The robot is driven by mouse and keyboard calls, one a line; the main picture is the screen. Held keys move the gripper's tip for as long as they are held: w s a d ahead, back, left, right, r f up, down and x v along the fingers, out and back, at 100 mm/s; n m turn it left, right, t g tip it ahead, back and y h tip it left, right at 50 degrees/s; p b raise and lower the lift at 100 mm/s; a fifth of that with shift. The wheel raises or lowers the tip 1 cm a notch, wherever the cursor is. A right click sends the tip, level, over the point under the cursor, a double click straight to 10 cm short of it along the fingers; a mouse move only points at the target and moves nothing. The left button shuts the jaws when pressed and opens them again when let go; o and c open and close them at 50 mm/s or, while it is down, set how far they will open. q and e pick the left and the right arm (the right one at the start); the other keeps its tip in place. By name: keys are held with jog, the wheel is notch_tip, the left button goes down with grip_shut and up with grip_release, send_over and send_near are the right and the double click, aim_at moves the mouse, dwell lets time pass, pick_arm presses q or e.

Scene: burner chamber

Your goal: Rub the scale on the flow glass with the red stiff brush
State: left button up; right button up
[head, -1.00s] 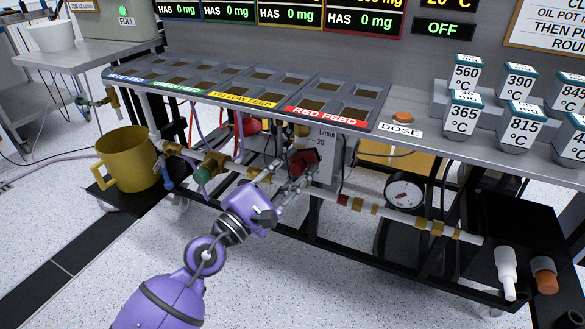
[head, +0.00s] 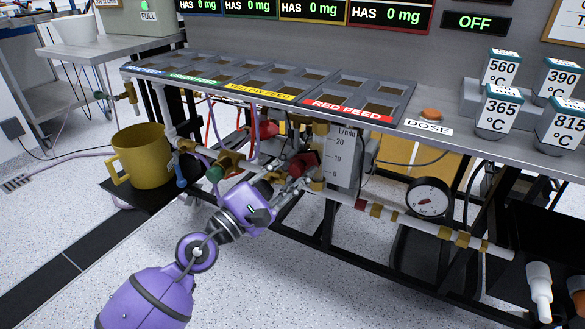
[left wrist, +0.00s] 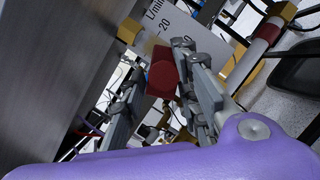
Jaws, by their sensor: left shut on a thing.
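The flow glass (head: 318,152) is a narrow upright piece between brass fittings under the bench, at the left edge of a grey plate (head: 343,158) marked L/min. The plate also shows in the left wrist view (left wrist: 190,27). My left gripper (head: 290,178) is shut on the red brush, whose red block (head: 301,163) is just left of the flow glass in the head view. In the left wrist view the red block (left wrist: 162,73) sits between the fingers and covers much of the glass. I cannot tell whether they touch. Any scale deposit is too small to make out. My right gripper is not in view.
The feed bench (head: 395,112) overhangs the work area. A yellow mug (head: 143,160) stands at left. Pipes and valves crowd the gripper's left. A gauge (head: 429,198) and horizontal pipe (head: 400,220) lie to the right. A white-handled item (head: 540,285) stands at lower right.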

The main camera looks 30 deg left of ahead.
pick_arm(q)
jog(key=shift+s+d+r+p, duration=0.1)
jog(key=shift+d+r+p, duration=0.1)
jog(key=shift+d+p, duration=0.65)
jog(key=shift+d, duration=0.85)
jog(key=shift+d+f, duration=0.1)
jog(key=shift+d, duration=0.15)
jog(key=shift+f, duration=0.1)
jog(key=shift+f+b, duration=0.7)
jog(key=shift+f, duration=0.25)
jog(key=shift+a+f+b, duration=0.1)
jog(key=shift+a+b, duration=0.65)
jog(key=shift+a, duration=0.65)
jog(key=shift+a+b, duration=0.35)
jog(key=shift+a, duration=0.3)
